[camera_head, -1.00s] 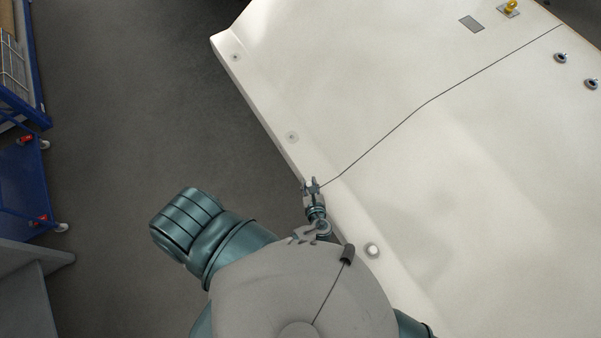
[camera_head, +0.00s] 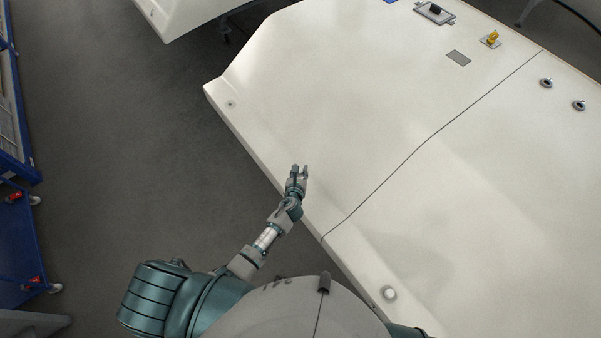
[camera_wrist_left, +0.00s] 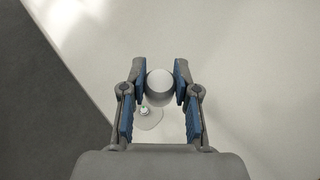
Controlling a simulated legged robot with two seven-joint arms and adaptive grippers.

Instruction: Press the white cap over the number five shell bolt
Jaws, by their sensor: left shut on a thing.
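My left gripper (camera_head: 300,169) is over the near-left edge strip of the large white shell (camera_head: 400,200). In the left wrist view, the gripper (camera_wrist_left: 160,84) is shut on a round white cap (camera_wrist_left: 160,85), held between its blue-lined finger pads. Just below the cap in that picture, a bare metal bolt (camera_wrist_left: 144,111) stands on a pale rounded pad. The cap looks apart from the bolt and offset from it. In the head view the cap is too small to make out, and the gripper hides this bolt. No number is legible. My right gripper is out of view.
Along the same edge are another fastener (camera_head: 231,104) and a white round fitting (camera_head: 389,293). Two dark-ringed studs (camera_head: 546,82) and a yellow fitting (camera_head: 491,39) sit farther off. Open grey floor (camera_head: 130,140) lies left, with a blue cart (camera_head: 20,240) beyond.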

